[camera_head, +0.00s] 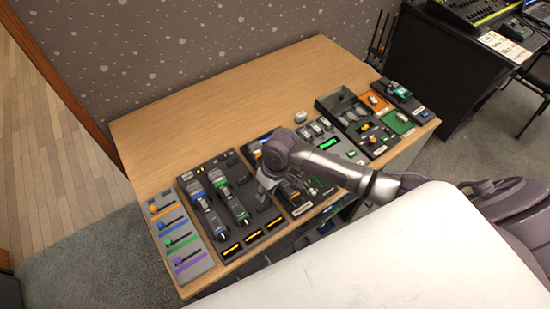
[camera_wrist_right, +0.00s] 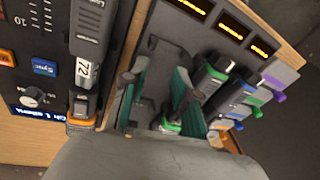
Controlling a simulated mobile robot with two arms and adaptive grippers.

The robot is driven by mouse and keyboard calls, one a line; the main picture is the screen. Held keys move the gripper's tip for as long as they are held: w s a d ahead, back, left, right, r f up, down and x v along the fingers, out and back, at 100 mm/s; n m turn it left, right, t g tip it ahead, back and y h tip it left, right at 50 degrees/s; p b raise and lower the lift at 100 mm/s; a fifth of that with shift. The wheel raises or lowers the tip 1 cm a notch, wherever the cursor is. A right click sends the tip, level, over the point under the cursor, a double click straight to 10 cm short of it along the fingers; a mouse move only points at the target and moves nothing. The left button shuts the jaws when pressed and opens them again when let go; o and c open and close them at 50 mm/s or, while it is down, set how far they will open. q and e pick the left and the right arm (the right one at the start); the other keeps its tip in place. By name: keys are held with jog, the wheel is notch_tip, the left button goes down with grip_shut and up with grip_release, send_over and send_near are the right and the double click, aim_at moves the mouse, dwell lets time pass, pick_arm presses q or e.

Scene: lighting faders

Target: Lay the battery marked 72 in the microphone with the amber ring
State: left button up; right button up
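The microphone with the amber ring (camera_wrist_right: 82,122) lies at the left of the right wrist view. A white label reading 72 (camera_wrist_right: 82,70) shows on a grey piece in line with that microphone's body. This looks like the battery lying in it, but I cannot be sure. My right gripper (camera_wrist_right: 158,98) is open, with its teal-padded fingers apart and nothing seen between them, just right of the amber-ringed microphone. In the head view my right gripper (camera_head: 265,188) is low over the console and hides part of it. My left gripper is not in view.
In the wrist view, microphones with a green ring (camera_wrist_right: 215,72) and a blue ring (camera_wrist_right: 236,108) lie to the right. A panel of coloured faders (camera_head: 180,236) stands at the table's left end. The back of the wooden table (camera_head: 200,110) is clear.

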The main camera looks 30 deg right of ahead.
jog(key=shift+m+g+h, duration=0.4)
jog(key=shift+m+h, duration=0.1)
jog(key=shift+m, duration=0.4)
jog(key=w+d+r, duration=0.1)
jog(key=w+d, duration=0.1)
jog(key=w+d+r, duration=0.1)
jog(key=w+d, duration=0.1)
jog(key=w+d+r, duration=0.1)
jog(key=d, duration=0.1)
jog(key=shift+w+d+r, duration=0.35)
jog(key=shift+w, duration=0.05)
jog(key=shift+s+f, duration=0.1)
notch_tip(320, 180, down, 3)
jog(key=b, duration=0.4)
jog(key=shift+f+b, duration=0.15)
jog(key=shift+b, duration=0.2)
jog(key=shift+f, duration=0.3)
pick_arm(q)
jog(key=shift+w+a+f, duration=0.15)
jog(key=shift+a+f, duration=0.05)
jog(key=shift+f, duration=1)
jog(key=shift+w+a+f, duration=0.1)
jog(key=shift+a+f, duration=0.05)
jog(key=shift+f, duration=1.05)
pick_arm(e)
jog(key=shift+f, duration=1.1)
jog(key=shift+c, duration=0.2)
